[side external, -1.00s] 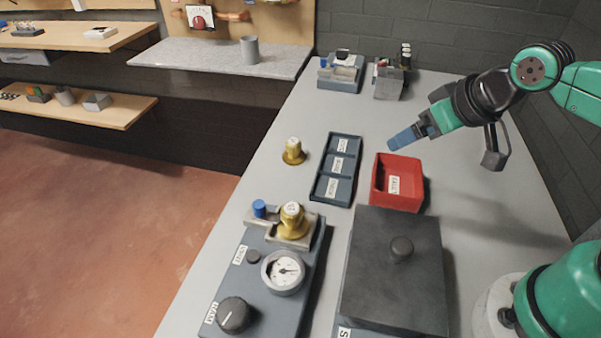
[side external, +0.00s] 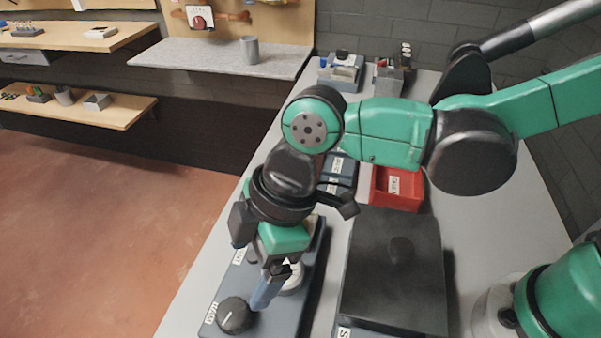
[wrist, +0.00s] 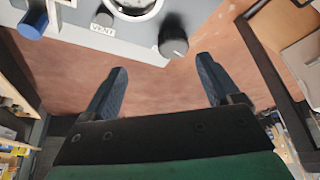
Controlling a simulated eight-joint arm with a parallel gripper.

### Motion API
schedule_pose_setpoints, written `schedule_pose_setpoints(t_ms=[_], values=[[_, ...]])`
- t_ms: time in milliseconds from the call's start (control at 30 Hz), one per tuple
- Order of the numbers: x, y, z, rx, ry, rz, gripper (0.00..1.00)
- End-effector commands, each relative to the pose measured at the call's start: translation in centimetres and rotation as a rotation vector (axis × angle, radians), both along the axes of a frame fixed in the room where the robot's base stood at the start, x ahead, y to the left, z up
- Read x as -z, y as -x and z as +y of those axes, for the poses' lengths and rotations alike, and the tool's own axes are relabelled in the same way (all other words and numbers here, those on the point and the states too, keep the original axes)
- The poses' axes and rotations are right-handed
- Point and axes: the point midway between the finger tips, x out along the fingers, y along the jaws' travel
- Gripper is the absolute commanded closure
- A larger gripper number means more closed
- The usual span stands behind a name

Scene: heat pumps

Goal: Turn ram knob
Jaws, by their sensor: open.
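The ram knob (side external: 234,314) is a black round knob with a white pointer line, at the front left corner of the grey-blue press unit, beside its RAM label (side external: 211,313). In the wrist view the black knob (wrist: 173,41) is at the top, just beyond the fingertips and between their lines, nearer the right finger. My gripper (side external: 262,295) points down over the unit, close to the knob's right side in the side view. In the wrist view my gripper (wrist: 160,72) has its two blue fingers wide apart with nothing between them. The gauge is mostly hidden behind my gripper.
A dark box with a black lid (side external: 395,270) stands right of the unit. Behind are a red bin (side external: 396,188) and a partly hidden blue tray (side external: 338,170). A VENT label (wrist: 103,28) and a blue-capped post (wrist: 33,22) show in the wrist view.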

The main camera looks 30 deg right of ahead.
Motion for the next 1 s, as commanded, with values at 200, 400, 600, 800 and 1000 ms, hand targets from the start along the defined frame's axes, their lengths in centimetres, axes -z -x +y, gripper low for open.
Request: schedule_pose_setpoints(t_ms=[200,400,600,800,1000], values=[[1.2,1.2,2.0,-0.104,0.004,0.008,0.17],[3.4,1.2,2.8,-0.099,0.004,0.008,0.17],[5.2,1.1,3.5,-0.098,0.005,0.007,0.17],[5.8,1.1,3.7,-0.096,0.004,0.007,0.17],[5.8,1.1,3.7,-0.095,0.004,0.007,0.17]])
